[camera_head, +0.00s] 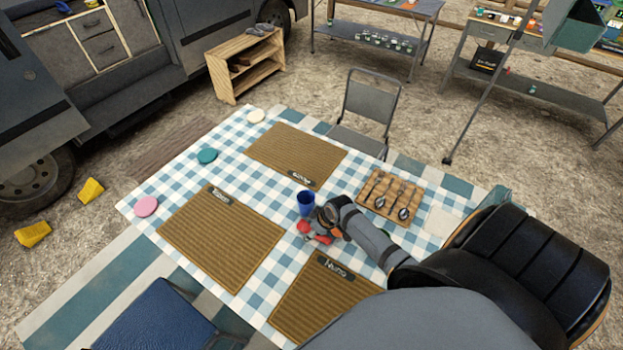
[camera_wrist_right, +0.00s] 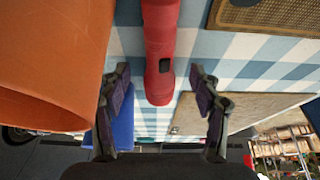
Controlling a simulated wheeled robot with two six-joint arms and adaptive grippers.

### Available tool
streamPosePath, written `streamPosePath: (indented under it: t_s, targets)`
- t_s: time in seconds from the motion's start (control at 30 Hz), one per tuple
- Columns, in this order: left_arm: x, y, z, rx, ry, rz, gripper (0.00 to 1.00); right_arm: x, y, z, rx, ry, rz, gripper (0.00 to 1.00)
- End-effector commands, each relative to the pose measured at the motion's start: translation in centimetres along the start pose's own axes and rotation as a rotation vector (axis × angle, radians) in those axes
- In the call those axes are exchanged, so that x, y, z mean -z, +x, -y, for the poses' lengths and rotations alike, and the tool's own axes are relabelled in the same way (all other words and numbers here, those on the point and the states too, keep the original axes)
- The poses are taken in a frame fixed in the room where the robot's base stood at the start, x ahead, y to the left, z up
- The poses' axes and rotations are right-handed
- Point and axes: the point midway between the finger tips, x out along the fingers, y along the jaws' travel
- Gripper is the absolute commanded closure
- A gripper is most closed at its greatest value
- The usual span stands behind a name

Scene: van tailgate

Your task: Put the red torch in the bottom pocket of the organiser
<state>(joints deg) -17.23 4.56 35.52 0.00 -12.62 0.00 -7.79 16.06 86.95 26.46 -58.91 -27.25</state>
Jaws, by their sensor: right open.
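The red torch (camera_head: 312,235) lies on the checked tablecloth near the table's middle, partly hidden by my right gripper (camera_head: 328,222). In the right wrist view the torch (camera_wrist_right: 160,45) runs down from the top edge, its end between the two fingers of my right gripper (camera_wrist_right: 160,78). The fingers are open, with gaps showing on both sides of the torch. I cannot make out the organiser or its pockets in either view. My left gripper is not in view.
A blue cup (camera_head: 306,202) stands just behind the torch. A large orange curved thing (camera_wrist_right: 50,65) is close at the left of the wrist view. Woven mats (camera_head: 220,235) and a wooden board with spoons (camera_head: 392,193) lie around. A chair (camera_head: 370,100) stands behind the table.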

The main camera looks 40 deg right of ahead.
Motion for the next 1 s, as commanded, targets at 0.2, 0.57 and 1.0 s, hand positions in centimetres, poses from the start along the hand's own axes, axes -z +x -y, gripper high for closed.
streamPosePath:
  t_s: [0.2, 0.57, 1.0]
  targets:
    - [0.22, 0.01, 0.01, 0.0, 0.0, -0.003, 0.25, 0.0, 0.1, -0.01, 0.0, -0.001, 0.0, 0.38]
    - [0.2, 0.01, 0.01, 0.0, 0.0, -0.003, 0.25, 0.0, 0.07, -0.01, 0.0, 0.0, 0.0, 0.86]
    - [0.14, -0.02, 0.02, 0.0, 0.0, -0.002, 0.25, 0.27, -0.43, -0.06, -0.001, -0.001, -0.002, 1.0]
